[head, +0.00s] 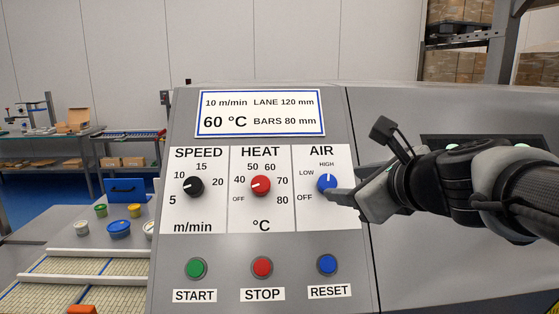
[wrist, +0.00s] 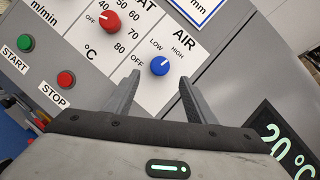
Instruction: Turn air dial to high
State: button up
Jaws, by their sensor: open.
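The AIR dial is a blue knob (head: 327,184) on a white label panel marked OFF, LOW and HIGH. Its white pointer mark points up at HIGH in the head view. The knob also shows in the wrist view (wrist: 160,67), with its mark towards HIGH. My gripper (head: 335,194) reaches in from the right, and a fingertip overlaps the knob's lower right. In the wrist view my gripper (wrist: 160,78) is open, one finger on each side of the knob and apart from it. How far the tips are from the panel is hard to tell.
The red HEAT dial (head: 261,186) and black SPEED dial (head: 193,187) are to the left. START (head: 196,268), STOP (head: 262,267) and RESET (head: 327,264) buttons sit below. A display plate (head: 260,113) is above. Several tubs (head: 119,229) stand at left.

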jog(key=p+v, duration=0.5)
jog(key=v, duration=0.5)
jog(key=s+a+f+n+g+h, duration=0.1)
jog(key=f+n, duration=0.5)
jog(key=n, duration=0.8)
jog(key=s+a+f+n+g+h, duration=0.2)
jog(key=s+f+n+g, duration=0.4)
jog(key=n, duration=0.8)
jog(key=shift+s+a+f+g, duration=0.3)
jog(key=shift+s+a, duration=0.3)
jog(key=shift+s, duration=0.4)
jog(key=shift+a, duration=0.1)
